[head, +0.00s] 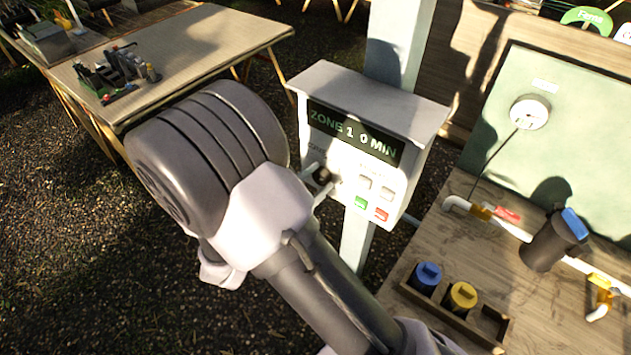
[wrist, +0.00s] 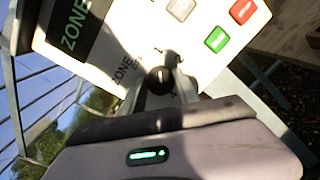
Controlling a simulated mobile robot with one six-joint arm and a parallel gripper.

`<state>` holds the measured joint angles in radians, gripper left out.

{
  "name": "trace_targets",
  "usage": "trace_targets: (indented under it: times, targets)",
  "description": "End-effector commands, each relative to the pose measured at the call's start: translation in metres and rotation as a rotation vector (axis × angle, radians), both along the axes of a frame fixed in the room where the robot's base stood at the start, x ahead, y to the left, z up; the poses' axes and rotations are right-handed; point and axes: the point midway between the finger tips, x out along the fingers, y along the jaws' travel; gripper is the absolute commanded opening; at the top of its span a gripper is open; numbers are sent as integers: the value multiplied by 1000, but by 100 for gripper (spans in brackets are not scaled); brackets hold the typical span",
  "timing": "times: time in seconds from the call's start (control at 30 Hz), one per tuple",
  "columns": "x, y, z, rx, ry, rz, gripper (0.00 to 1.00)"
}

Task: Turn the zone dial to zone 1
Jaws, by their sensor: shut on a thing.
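The controller box (head: 365,100) is white and hangs on a pale post. Its dark display (head: 352,131) reads "ZONE 1 0 MIN". The zone dial (wrist: 160,80) is a small dark round knob low on the panel, under a "ZONE" label in the wrist view. My gripper (head: 322,177) is at the lower left of the panel, its fingers on either side of the dial and shut on it; it also shows in the wrist view (wrist: 162,84). My arm's wrist covers part of the box's left side in the head view. The dial's pointer mark cannot be made out.
A green button (head: 361,202) and a red button (head: 381,214) sit right of the dial, below two pale buttons. A wooden bench (head: 480,235) with white pipes and a tray of blue and yellow caps stands at right. A table (head: 190,50) stands at back left.

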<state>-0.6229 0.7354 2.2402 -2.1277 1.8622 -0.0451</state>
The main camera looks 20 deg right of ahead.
Motion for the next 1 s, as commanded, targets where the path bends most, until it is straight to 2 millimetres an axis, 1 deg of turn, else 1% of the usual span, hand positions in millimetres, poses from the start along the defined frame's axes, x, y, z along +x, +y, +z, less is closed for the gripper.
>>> trace_targets:
  times: [0.37, 0.4, 0.47, 0.5, 0.87, 0.93, 1.0]
  targets:
    - [0, 0, 0, 1, -2, 0, 0]
    - [0, 0, 0, 1, -2, 0, 45]
    - [0, 0, 0, 1, -2, 0, 57]
    - [0, 0, 0, 1, -2, 0, 59]
    - [0, 0, 0, 1, -2, 0, 59]
    - [-1, 2, 0, 2, -1, 1, 59]
    - [-4, 8, 1, 1, -2, 3, 59]
